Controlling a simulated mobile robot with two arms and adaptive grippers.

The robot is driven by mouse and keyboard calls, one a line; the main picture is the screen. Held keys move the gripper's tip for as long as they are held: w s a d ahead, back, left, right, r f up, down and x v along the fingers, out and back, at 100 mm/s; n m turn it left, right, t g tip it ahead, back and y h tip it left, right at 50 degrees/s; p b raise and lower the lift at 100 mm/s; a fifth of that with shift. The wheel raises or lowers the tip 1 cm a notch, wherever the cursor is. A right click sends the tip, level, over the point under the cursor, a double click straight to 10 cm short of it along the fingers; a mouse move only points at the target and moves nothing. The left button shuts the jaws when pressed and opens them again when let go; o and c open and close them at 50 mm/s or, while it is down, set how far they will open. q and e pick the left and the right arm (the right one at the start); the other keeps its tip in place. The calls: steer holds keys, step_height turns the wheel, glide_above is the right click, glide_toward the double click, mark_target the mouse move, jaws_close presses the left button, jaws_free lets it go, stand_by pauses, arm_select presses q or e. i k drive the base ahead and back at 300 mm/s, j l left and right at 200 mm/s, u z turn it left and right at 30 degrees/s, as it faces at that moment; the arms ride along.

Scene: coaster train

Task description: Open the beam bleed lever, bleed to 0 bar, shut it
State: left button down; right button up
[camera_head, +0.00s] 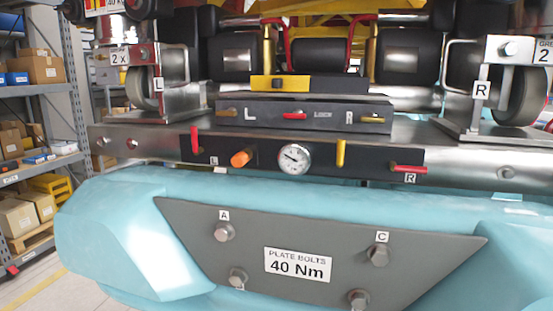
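A steel beam (468,165) runs across the middle of the head view, with a dark panel on its front. A round white pressure gauge (294,158) sits at the panel's centre; its needle seems to point left, but the scale is too small to read. To its right a yellow lever (340,153) stands upright. A red lever (194,139) stands upright at the panel's left end. Another red lever (408,168) lies horizontal at the right end, above an R label. An orange knob (242,158) sits left of the gauge. I cannot read which is the bleed lever. Neither gripper shows.
Above the beam is a dark block (338,116) marked L and R with small levers. Wheels (522,96) on steel brackets stand at both sides. Below hangs a grey bolted plate (190,220) on a light blue body (120,230). Shelves with boxes (40,68) stand left.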

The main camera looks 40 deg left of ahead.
mark_target(341, 143)
steer(key=u, duration=1.1)
